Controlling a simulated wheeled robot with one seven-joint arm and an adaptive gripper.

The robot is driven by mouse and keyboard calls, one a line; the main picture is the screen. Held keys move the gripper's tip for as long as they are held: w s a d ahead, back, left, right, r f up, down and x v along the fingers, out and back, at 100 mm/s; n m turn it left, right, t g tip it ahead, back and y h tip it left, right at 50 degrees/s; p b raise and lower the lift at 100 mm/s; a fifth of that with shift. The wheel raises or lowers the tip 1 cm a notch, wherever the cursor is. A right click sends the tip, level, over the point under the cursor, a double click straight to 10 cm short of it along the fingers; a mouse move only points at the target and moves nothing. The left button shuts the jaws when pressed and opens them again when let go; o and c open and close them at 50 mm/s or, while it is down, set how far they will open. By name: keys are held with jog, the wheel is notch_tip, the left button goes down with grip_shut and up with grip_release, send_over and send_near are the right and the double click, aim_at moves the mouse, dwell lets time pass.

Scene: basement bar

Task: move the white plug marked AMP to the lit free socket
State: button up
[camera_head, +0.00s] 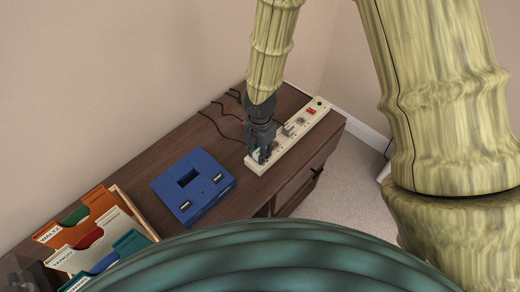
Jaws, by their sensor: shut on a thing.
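A cream power strip (316,122) lies at a slant along the right part of the brown cabinet top. My gripper (262,155) points down over the strip's near left end. It is shut on a plug at that end, and its fingers hide most of the plug. The AMP mark cannot be read, and I cannot tell whether the plug sits in a socket. A grey plug (288,130) stands further along the strip. A socket (301,121) with nothing in it shows beyond that. No socket light can be made out clearly. A red switch (311,111) is near the far end.
A blue box-like device (192,186) with a dark slot lies left of the strip. Labelled folders (90,235) stand in a holder at the lower left. Dark cords (222,127) run behind my gripper near the wall. The cabinet top (240,195) is bare between device and strip.

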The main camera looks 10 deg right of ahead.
dwell(0.3)
jog(key=o, duration=1.1)
notch_tip(320, 180, up, 12)
dwell(0.6)
